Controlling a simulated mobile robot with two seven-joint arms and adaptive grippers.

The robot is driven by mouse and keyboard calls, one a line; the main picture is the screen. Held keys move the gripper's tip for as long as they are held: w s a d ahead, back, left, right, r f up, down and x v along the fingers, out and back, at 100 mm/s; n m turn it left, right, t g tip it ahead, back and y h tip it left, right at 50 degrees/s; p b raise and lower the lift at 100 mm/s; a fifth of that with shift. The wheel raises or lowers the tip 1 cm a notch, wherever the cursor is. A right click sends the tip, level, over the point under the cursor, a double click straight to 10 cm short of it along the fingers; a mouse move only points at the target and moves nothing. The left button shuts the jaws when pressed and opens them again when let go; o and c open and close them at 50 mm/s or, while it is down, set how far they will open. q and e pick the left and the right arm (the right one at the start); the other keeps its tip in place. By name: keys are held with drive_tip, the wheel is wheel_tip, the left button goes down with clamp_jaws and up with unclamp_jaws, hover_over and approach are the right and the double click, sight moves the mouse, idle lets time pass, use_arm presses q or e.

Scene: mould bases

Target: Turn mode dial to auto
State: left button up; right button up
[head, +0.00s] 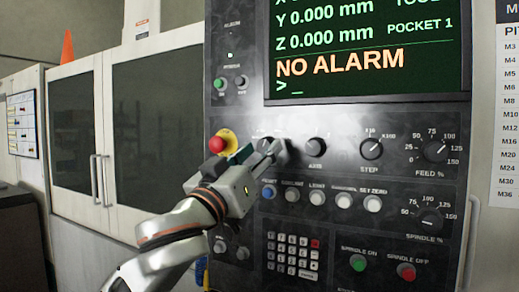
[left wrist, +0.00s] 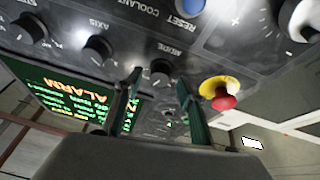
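The mode dial (left wrist: 160,72) is a small dark knob on the machine's control panel (head: 340,115), with its label beside it in the left wrist view. In the head view my gripper hides most of it. My left gripper (head: 268,154) reaches up to the panel from below left. In the left wrist view its two fingers (left wrist: 160,76) stand apart, with the dial in the gap between their tips. I cannot tell whether the fingers touch the knob. Which setting the dial points to is not readable. My right gripper is not in view.
A red emergency button on a yellow base (head: 219,142) sits close left of my gripper. The axis dial (head: 316,147) is close on the right, then the step dial (head: 371,149). A row of round buttons (head: 317,197) lies below. The screen (head: 365,45) reads NO ALARM.

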use_arm(q)
drive_tip(key=shift+w+d, duration=0.1)
drive_tip(key=shift+w, duration=0.1)
drive_tip(key=shift+c, duration=0.5)
drive_tip(key=c, duration=1)
drive_tip(key=shift+c, duration=0.2)
drive_tip(key=shift+o, duration=0.2)
